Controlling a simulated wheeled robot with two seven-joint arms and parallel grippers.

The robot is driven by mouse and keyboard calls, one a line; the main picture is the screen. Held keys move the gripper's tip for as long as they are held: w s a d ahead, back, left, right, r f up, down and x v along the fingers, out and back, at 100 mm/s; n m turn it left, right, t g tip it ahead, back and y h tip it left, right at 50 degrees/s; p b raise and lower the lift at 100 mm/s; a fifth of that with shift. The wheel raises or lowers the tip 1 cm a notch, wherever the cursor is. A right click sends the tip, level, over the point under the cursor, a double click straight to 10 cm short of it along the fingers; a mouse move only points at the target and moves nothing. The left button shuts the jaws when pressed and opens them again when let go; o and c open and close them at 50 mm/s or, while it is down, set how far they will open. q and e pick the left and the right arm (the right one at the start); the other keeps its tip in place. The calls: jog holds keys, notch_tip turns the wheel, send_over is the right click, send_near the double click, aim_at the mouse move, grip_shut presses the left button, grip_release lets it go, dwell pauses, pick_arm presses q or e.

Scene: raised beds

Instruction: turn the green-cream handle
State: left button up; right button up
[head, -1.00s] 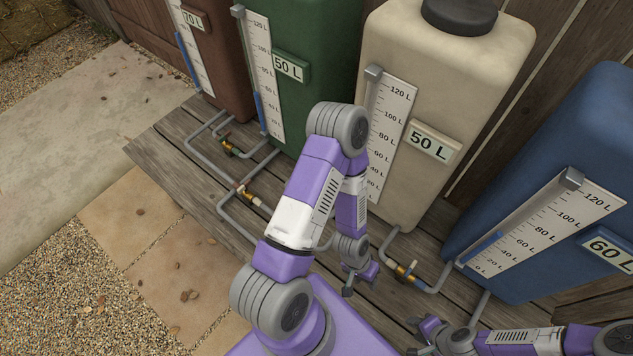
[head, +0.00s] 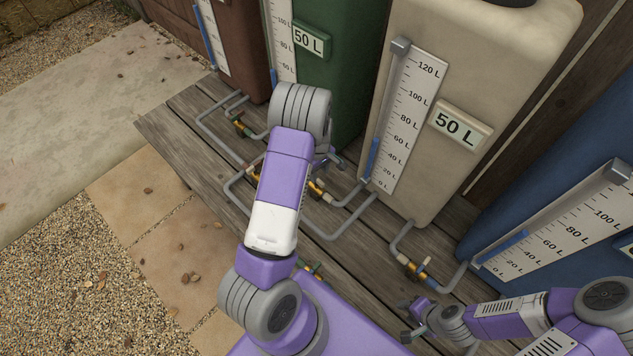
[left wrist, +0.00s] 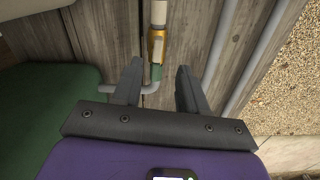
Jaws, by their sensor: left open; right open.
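The green-cream valve is a brass fitting with a green band on one side and a cream band on the other. In the head view its brass body (head: 317,187) shows just below my left gripper (head: 331,160), partly hidden by my arm. In the left wrist view the valve (left wrist: 157,45) lies ahead, lined up between the two open fingers of my left gripper (left wrist: 158,82); its pale handle runs along the pipe. The fingers look apart from the handle. My right gripper (head: 411,322) is open and empty above the deck at the lower right.
The green tank (head: 345,70) and cream tank (head: 470,60) stand behind the pipes. Other valves sit at the brown-green pipe (head: 241,127) and in front of the blue tank (head: 413,269). Grey pipes cross the wooden deck (head: 190,125).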

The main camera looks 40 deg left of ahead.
pick_arm(q)
jog(key=shift+w+a+r+n, duration=0.25)
jog(key=shift+a+n, duration=0.05)
jog(key=shift+a, duration=0.2)
jog(key=shift+a+f, duration=0.15)
jog(key=shift+f, duration=0.05)
notch_tip(320, 180, down, 7)
jog(key=shift+r+b, duration=0.15)
jog(key=shift+b, duration=0.9)
jog(key=shift+c, duration=0.3)
grip_shut()
